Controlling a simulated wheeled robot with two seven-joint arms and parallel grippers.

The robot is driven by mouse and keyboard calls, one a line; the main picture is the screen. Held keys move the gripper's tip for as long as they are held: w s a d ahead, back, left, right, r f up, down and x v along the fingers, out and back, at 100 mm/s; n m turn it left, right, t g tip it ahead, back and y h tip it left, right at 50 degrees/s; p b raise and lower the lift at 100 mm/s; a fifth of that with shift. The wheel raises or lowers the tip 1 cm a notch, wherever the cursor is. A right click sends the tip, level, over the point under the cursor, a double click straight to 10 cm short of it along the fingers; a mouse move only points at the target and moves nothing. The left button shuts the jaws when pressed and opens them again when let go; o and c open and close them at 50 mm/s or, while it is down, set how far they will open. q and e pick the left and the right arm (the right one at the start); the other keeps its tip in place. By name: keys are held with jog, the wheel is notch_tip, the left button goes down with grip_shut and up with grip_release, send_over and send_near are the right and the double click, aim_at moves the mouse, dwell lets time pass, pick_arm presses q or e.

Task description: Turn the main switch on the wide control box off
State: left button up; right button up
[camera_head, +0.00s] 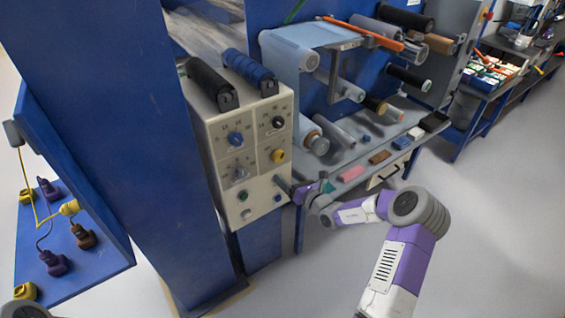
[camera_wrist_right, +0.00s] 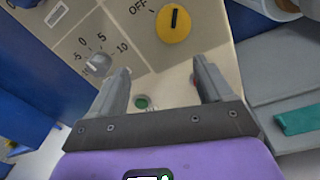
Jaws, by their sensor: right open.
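The wide control box (camera_head: 247,150) is beige and stands upright at the blue frame, in the middle of the head view. Its main switch looks to be the yellow knob (camera_head: 277,156) at the right of its face. In the right wrist view the yellow knob (camera_wrist_right: 173,22) is at the top, with a dark bar standing roughly upright and the print OFF to its left. My right gripper (camera_head: 288,186) is in front of the box's lower right part, below the knob. In the right wrist view its fingers (camera_wrist_right: 160,68) are apart with nothing between them. My left gripper is not in view.
Other knobs, including a grey one (camera_wrist_right: 98,64), and a green button (camera_wrist_right: 142,102) share the box face. Film rollers (camera_head: 248,72) lie above it. A grey shelf (camera_head: 352,170) with small coloured blocks is to the right. Blue panels with plugs stand at the left.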

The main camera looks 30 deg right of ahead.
aim_at(281, 159)
jog(key=shift+m+t+h, duration=0.3)
jog(key=shift+m+h, duration=0.4)
jog(key=shift+h, duration=0.1)
jog(key=w, duration=0.2)
jog(key=w+d+b, duration=0.1)
jog(key=w, duration=0.2)
jog(key=w+d+r+b, duration=0.1)
jog(key=w, duration=0.1)
jog(key=shift+w+r, duration=0.1)
jog(key=shift+w, duration=0.25)
